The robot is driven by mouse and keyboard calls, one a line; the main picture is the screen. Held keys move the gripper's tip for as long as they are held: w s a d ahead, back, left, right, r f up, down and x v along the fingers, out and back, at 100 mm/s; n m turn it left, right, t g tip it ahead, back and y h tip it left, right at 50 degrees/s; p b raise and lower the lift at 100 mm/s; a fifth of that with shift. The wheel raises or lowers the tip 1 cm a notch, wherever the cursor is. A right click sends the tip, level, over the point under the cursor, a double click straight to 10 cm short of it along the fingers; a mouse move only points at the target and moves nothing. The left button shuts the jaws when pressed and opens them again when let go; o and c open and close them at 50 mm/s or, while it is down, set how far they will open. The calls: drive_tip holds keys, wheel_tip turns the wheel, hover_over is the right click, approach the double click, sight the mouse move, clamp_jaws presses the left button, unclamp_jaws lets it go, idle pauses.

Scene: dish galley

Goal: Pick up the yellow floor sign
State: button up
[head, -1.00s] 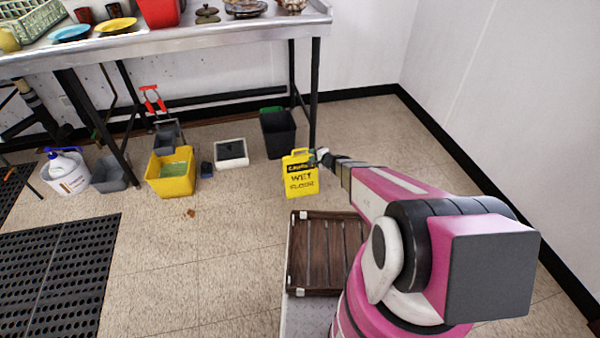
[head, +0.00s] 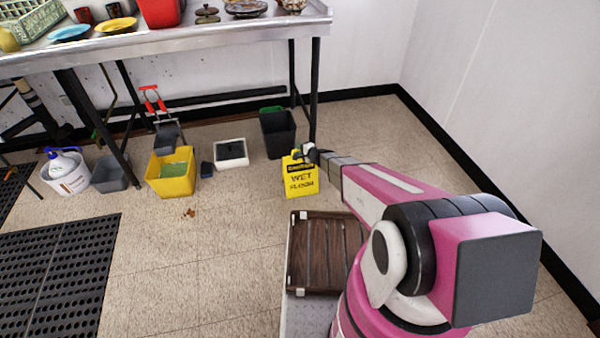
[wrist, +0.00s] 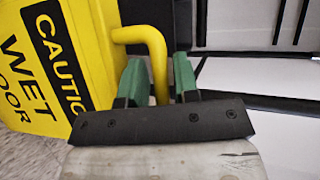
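The yellow floor sign (head: 300,182) stands upright on the tiled floor in the head view, with black "CAUTION WET FLOOR" lettering. My gripper (head: 306,153) is at the sign's top and partly hides its handle. In the wrist view the sign (wrist: 88,35) fills the left side, and its bent yellow handle runs down between the two green fingers of my gripper (wrist: 158,72). The left finger is against or very close to the handle. A narrow gap shows between the handle and the right finger.
A black bin (head: 279,135) stands just behind the sign, near a table leg (head: 315,90). A white box (head: 231,153) and a yellow bucket (head: 171,181) stand to the left. A brown slatted crate (head: 327,250) is in front. The wall is at right.

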clamp_jaws()
